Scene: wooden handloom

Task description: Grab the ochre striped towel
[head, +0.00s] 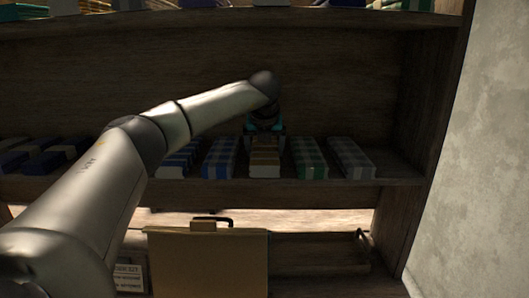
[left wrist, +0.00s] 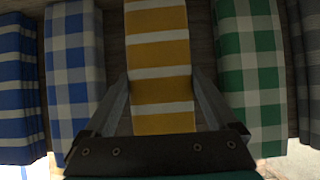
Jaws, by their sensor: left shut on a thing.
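The ochre striped towel (head: 265,160) lies folded on the middle shelf, in a row of other towels. In the left wrist view the ochre and white striped towel (left wrist: 158,62) runs straight up between the two fingers. My left gripper (head: 265,135) reaches down over it from above in the head view. In the left wrist view my left gripper (left wrist: 160,100) has one finger along each side of the towel and is shut on it. The towel still lies in the row. My right gripper is in neither view.
A blue checked towel (left wrist: 74,70) lies close on the left and a green checked towel (left wrist: 250,70) close on the right. The upper shelf (head: 330,22) is above my arm. A tan case (head: 205,265) stands below.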

